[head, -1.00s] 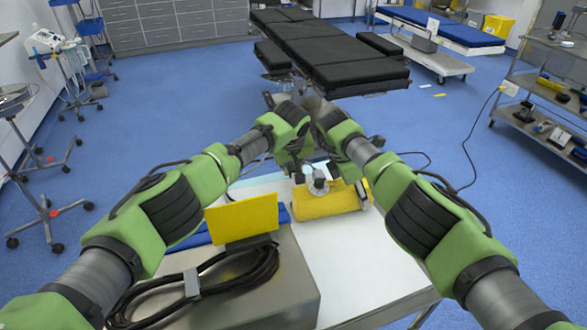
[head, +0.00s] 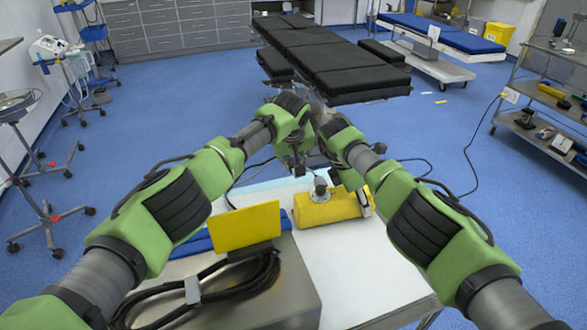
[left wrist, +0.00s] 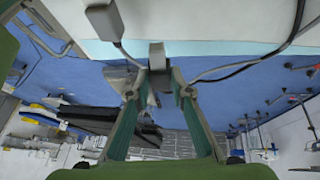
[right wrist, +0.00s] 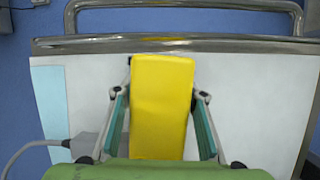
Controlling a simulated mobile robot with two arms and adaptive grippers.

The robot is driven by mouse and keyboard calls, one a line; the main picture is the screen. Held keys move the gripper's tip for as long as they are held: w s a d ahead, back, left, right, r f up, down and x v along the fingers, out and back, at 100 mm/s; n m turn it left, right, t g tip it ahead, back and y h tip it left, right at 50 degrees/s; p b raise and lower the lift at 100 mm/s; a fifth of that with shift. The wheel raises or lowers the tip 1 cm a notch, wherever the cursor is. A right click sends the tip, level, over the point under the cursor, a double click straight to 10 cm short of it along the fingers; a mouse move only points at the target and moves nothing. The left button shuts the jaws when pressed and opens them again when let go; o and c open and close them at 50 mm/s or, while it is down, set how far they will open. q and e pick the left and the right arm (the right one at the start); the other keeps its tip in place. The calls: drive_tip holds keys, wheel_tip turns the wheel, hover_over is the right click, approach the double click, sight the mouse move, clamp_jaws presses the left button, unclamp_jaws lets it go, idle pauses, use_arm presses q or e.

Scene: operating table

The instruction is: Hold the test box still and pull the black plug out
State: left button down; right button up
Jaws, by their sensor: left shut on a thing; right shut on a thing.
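The yellow test box (head: 328,207) lies on the white table. My right gripper (right wrist: 159,94) is shut on its two long sides, and the box fills the space between the fingers in the right wrist view. The plug (left wrist: 105,20), grey-looking here, is at the left in the left wrist view and beside the box in the right wrist view (right wrist: 83,146). A finger hides whether it touches the box. My left gripper (left wrist: 157,62) is nearly closed, apparently on the plug's cable (left wrist: 215,76). In the head view it is left of the box, over the table's far edge (head: 297,170).
A grey case (head: 300,290) with a yellow panel (head: 244,226) and a coiled black cable (head: 225,290) stands at the near left. White tabletop (head: 365,265) is clear in front of the box. A metal rail (right wrist: 190,43) runs along one table edge.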

use_arm(q)
drive_tip(key=shift+w+a+r, duration=0.1)
drive_tip(key=shift+w+r, duration=0.1)
drive_tip(key=shift+r, duration=0.5)
drive_tip(key=shift+w+r, duration=0.15)
drive_tip(key=shift+r, duration=0.55)
drive_tip(key=shift+w+a+r, duration=0.1)
drive_tip(key=shift+w+r, duration=0.1)
drive_tip(key=shift+r, duration=0.5)
use_arm(e)
drive_tip(key=o, duration=1.5)
